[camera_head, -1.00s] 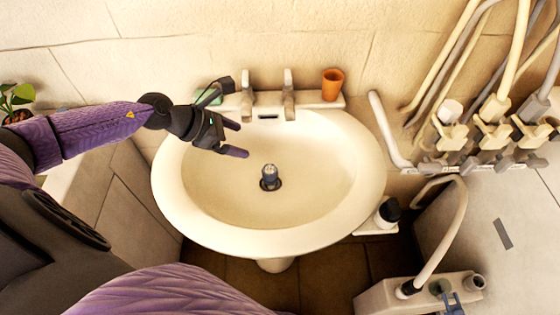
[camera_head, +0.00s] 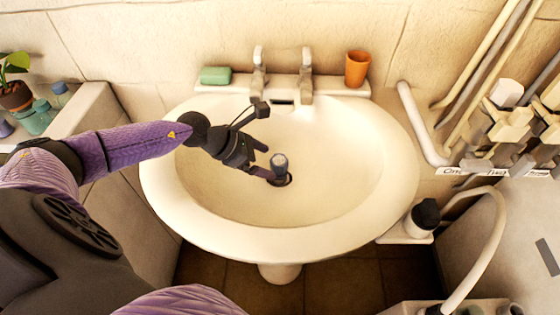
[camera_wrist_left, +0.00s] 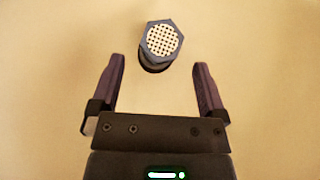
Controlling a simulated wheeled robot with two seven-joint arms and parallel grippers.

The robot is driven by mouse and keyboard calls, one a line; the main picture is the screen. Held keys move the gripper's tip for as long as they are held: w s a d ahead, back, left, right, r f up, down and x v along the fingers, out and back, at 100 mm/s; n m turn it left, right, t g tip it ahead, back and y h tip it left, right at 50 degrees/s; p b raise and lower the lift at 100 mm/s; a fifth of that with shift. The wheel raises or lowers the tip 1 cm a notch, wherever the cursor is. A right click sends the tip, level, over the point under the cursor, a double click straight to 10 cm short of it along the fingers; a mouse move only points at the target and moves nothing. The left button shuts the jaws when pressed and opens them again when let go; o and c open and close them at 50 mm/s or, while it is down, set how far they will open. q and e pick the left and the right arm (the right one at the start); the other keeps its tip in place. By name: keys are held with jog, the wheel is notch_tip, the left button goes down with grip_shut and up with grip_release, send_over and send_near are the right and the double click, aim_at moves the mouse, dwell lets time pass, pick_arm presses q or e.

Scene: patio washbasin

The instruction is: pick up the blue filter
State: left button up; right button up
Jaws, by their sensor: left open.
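The blue filter (camera_head: 280,164) stands upright at the drain in the middle of the washbasin (camera_head: 335,200). In the left wrist view the filter (camera_wrist_left: 160,42) has a blue-grey hexagonal rim around a pale perforated top. My left gripper (camera_head: 268,163) is open and low inside the basin, just left of the filter. In the left wrist view, the two fingers of my left gripper (camera_wrist_left: 160,85) are spread apart with nothing between them, and the filter lies just beyond the fingertips, roughly centred. My right gripper is in neither view.
Two taps (camera_head: 305,72) stand on the basin's back ledge, with a green soap (camera_head: 215,75) at left and an orange cup (camera_head: 357,68) at right. A black-capped bottle (camera_head: 425,216) stands right of the basin. Pipes line the right wall.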

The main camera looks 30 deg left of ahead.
aim_at(284, 166)
pick_arm(q)
jog(key=b+x, duration=0.1)
jog(key=x, duration=0.4)
jog(key=shift+w+d+r, duration=0.15)
jog(key=shift+w+d, duration=0.05)
jog(key=shift+w+d+b, duration=0.2)
jog(key=shift+b, duration=0.15)
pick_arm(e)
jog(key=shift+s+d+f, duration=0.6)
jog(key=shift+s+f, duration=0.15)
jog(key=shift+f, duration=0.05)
